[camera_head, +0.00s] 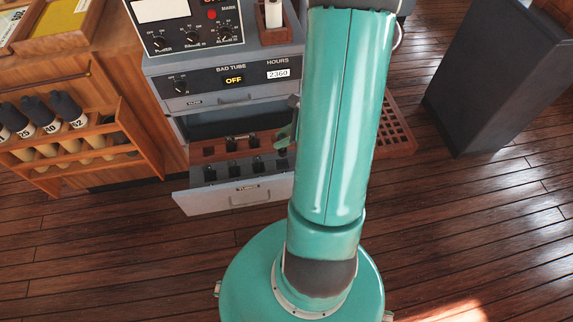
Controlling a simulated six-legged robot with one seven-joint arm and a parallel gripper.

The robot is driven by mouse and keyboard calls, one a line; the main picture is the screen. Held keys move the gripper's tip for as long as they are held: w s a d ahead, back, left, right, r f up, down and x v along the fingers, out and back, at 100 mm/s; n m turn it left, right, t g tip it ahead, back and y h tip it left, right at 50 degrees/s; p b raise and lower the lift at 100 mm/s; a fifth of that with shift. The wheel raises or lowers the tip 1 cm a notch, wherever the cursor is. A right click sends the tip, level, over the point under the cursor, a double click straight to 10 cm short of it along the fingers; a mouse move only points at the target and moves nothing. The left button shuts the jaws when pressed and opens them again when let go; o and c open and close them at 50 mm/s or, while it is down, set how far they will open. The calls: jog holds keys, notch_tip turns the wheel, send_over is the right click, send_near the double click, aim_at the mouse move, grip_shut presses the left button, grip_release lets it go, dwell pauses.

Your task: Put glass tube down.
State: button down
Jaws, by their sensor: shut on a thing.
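I cannot make out a clear glass tube in this view. A whitish upright cylinder (273,14) stands in a wooden holder (275,36) at the top, beside the grey tube machine (222,84); I cannot tell whether it is glass. My green arm rises through the middle of the view and covers what lies behind it. A small green and dark part shows at its left edge by the open drawers, perhaps part of my wrist. The gripper's fingers and anything between them are hidden.
Below the machine, a wooden tray with dark pegs (236,144) and a grey drawer (238,193) stick out. A wooden rack (140,135) holds dark-topped cylinders (66,107) at left. A dark cabinet (490,75) stands right.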

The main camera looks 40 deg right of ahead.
aim_at(284, 154)
notch_tip(284, 154, down, 6)
jog(key=shift+w+r, duration=0.15)
jog(key=shift+r, duration=0.05)
jog(key=shift+f, duration=1.85)
jog(key=shift+f, duration=0.15)
jog(key=c, duration=1.1)
grip_release()
jog(key=shift+c, duration=0.2)
jog(key=shift+d+r, duration=0.1)
jog(key=shift+r, duration=0.2)
jog(key=v, duration=1.1)
jog(key=shift+s+r, duration=0.2)
jog(key=shift+s, duration=0.15)
